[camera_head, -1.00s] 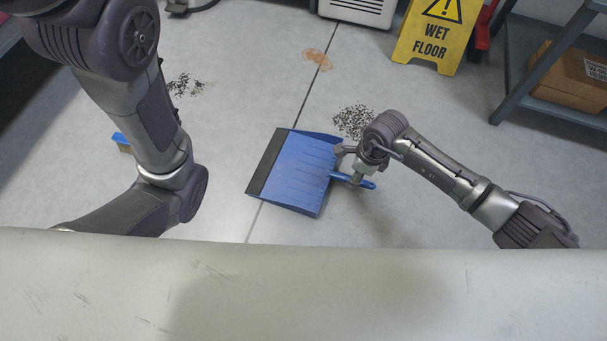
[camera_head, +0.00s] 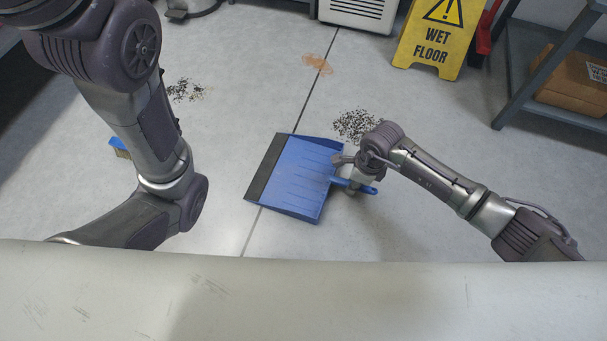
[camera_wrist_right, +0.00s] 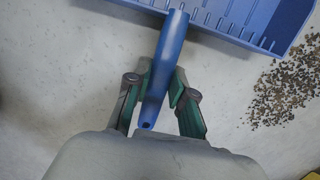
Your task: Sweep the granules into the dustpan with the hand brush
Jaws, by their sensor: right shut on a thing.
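A blue dustpan (camera_head: 300,177) with a black front lip is in the middle of the floor, its lip toward the left. My right gripper (camera_head: 350,178) is shut on the dustpan's handle (camera_wrist_right: 163,70); the pan's back edge (camera_wrist_right: 232,18) shows at the top of the right wrist view. Dark granules (camera_head: 355,124) lie in a patch just beyond the pan, and they show at the right of the wrist view (camera_wrist_right: 287,88). A second patch of granules (camera_head: 186,90) lies farther left. Part of a blue brush (camera_head: 119,147) shows beside my left arm, which partly hides it. My left gripper is out of view.
A yellow wet floor sign (camera_head: 430,35) and a white vented unit (camera_head: 360,12) stand at the back. A grey shelf (camera_head: 520,95) with a cardboard box (camera_head: 578,82) is at the right. An orange-brown stain (camera_head: 317,63) marks the floor. Open floor lies left of the pan.

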